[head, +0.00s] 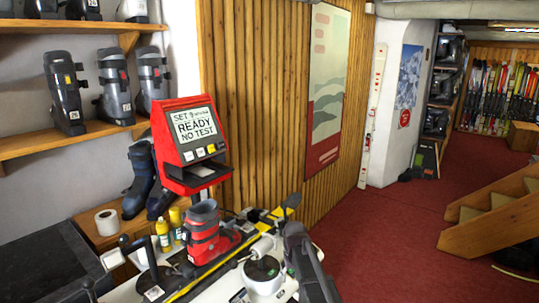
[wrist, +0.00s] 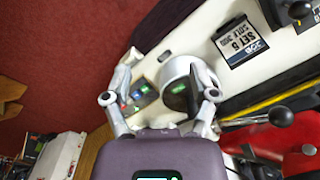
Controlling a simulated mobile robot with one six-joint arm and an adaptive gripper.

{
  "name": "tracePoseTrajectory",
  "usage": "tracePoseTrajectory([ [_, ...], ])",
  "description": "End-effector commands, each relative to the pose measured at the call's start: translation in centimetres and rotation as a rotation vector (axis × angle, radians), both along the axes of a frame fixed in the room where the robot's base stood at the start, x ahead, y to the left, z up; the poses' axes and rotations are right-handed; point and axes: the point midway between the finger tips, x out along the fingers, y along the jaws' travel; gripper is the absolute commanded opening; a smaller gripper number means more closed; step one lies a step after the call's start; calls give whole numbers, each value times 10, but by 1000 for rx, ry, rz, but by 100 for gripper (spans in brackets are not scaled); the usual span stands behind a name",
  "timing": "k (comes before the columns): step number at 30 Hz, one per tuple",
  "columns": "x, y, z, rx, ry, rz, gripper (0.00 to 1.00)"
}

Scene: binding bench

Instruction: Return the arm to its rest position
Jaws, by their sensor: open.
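My gripper (wrist: 162,75) shows in the wrist view with its two light grey fingers spread apart, so it is open. No object is held between the fingers. A round white piece with a dark, green-lit face (wrist: 180,88) and a small panel with coloured marks (wrist: 140,90) show beyond the fingers. In the head view, grey and white arm parts appear low in the middle, over the near end of the bench. I cannot make out the fingers there.
A red ski boot (head: 202,232) stands on a yellow and black ski (head: 192,288) on the bench. A red tester (head: 192,142) rises behind it. Yellow bottles (head: 163,236) and a paper roll (head: 108,222) stand to the left. A job card (wrist: 241,41) lies nearby. Open red carpet (head: 385,240) lies right.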

Motion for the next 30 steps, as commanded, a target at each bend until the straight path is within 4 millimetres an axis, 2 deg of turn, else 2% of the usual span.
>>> tracePoseTrajectory([
  [1, -34, -16, -10, 0, 0, -21, 75],
  [6, -104, -51, -26, -1, 1, -83, 75],
  [9, -140, -67, -34, -1, 1, -115, 75],
  [13, -175, -82, -41, -1, 1, -147, 75],
  [18, -196, -90, -45, -1, 1, -168, 75],
  [30, -196, -91, -44, -1, 2, -170, 75],
])
